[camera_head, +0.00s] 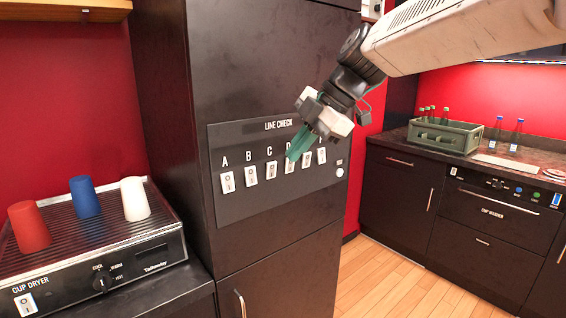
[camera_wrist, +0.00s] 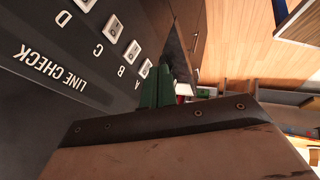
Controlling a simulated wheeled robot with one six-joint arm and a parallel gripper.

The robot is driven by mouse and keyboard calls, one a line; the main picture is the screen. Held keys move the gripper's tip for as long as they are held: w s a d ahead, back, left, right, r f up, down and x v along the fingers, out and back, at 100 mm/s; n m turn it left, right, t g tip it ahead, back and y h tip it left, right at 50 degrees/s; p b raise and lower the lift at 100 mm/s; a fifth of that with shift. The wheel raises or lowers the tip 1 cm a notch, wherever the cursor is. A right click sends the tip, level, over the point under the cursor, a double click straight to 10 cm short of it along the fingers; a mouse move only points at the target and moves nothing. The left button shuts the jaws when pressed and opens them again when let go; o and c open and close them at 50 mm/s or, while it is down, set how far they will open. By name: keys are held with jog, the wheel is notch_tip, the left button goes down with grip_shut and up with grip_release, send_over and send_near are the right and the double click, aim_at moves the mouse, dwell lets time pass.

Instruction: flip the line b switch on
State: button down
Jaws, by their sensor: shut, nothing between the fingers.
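The line B switch (camera_head: 251,175) is a small white rocker under the letter B on the dark LINE CHECK panel (camera_head: 240,136). It also shows in the wrist view (camera_wrist: 131,52), beside its letter. Its rocker position is too small to tell. My gripper (camera_head: 292,157) has green fingers, shut and empty. In the head view they overlap the panel around the D and E switches, to the right of B. In the wrist view the gripper (camera_wrist: 158,86) appears just past the A end of the row. I cannot tell its exact distance from the panel.
Line A switch (camera_head: 228,182) is left of B, and line C switch (camera_head: 271,170) is right of it. A cup dryer (camera_head: 100,270) with red, blue and white cups stands at left. A green crate (camera_head: 444,136) with bottles is on the right counter. The wooden floor (camera_head: 380,275) is clear.

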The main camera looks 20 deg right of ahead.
aim_at(251, 176)
jog(key=shift+s+d+r, duration=0.2)
jog(key=shift+d+r, duration=0.1)
jog(key=shift+r, duration=0.1)
jog(key=shift+w+a+f, duration=1.05)
jog(key=shift+w+f, duration=0.15)
jog(key=shift+f, duration=0.25)
jog(key=shift+w+a+f, duration=1.1)
jog(key=shift+w+f, duration=0.15)
jog(key=shift+f, duration=0.25)
jog(key=shift+w+a+f, duration=1.05)
jog(key=shift+w+f, duration=0.15)
jog(key=shift+f, duration=0.25)
